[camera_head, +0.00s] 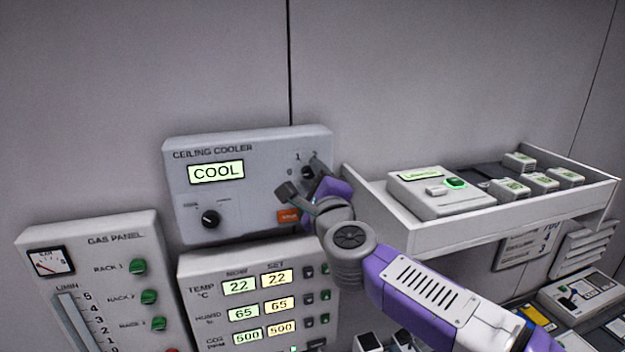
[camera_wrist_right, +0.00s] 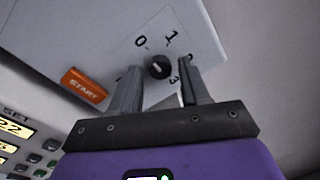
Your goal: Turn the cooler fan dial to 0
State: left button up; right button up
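The ceiling cooler panel (camera_head: 245,200) is a grey box on the wall with a lit display (camera_head: 216,173) reading COOL. Its small black fan dial (camera_wrist_right: 158,66) has the marks 0, 1 and 3 readable around it; another mark is partly hidden by a finger. The dial's light pointer mark is too small to read surely. In the head view the dial (camera_head: 307,171) is partly covered by my right gripper (camera_head: 302,180). My right gripper (camera_wrist_right: 160,72) is open, its fingers on either side of the dial with visible gaps. My left gripper is out of view.
An orange START button (camera_wrist_right: 84,86) is close beside the fingers. A second black knob (camera_head: 210,219) is at the panel's left. A temperature panel (camera_head: 190,275) is below, a gas panel (camera_head: 105,260) lower left. A white shelf tray (camera_head: 440,237) with boxes juts out at right.

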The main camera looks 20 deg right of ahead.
jog(key=shift+o, duration=0.3)
jog(key=s+b, duration=0.1)
jog(key=s, duration=0.6)
jog(key=shift+s+f, duration=0.25)
jog(key=shift+s, duration=0.05)
